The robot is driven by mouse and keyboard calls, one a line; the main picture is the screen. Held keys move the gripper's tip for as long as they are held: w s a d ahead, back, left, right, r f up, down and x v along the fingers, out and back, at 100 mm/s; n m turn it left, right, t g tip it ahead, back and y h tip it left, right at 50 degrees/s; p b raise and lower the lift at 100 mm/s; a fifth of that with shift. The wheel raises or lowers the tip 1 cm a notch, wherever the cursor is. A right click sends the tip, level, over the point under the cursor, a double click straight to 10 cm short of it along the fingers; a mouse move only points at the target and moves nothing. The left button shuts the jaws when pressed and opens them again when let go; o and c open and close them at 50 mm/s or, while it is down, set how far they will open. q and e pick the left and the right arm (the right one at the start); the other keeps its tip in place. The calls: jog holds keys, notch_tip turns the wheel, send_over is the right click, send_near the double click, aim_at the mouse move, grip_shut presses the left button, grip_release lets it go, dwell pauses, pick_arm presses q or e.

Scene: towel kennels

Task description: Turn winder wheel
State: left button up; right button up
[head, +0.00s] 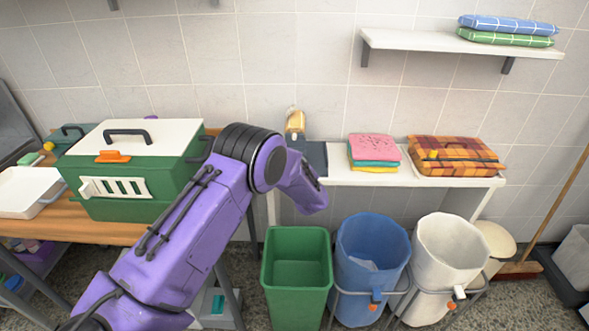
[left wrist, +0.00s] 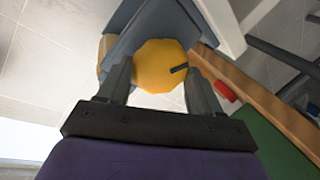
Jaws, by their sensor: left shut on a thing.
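In the left wrist view a yellow round wheel (left wrist: 157,58) with a short dark mark sits against a blue-grey body (left wrist: 150,18). The two fingers of my left gripper (left wrist: 160,75) stand on either side of the wheel and are shut on it. In the head view my purple left arm reaches to a dark grey unit (head: 314,155) at the left end of the white table, with a gold roll (head: 295,121) on top. There the arm hides the gripper and the wheel. My right gripper is not in view.
A green carrier with a white lid (head: 138,131) stands on the wooden table at left. Folded towels (head: 373,149) and a plaid bundle (head: 455,157) lie on the white table (head: 400,180). Green (head: 297,285), blue (head: 371,250) and white (head: 448,250) bins stand below.

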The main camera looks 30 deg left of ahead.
pick_arm(q)
jog(key=shift+f, duration=0.15)
jog(key=o, duration=1)
jog(key=shift+o, duration=0.2)
jog(key=b+v, duration=0.2)
jog(key=v, duration=0.8)
jog(key=shift+s+d, duration=0.2)
jog(key=shift+s, duration=0.05)
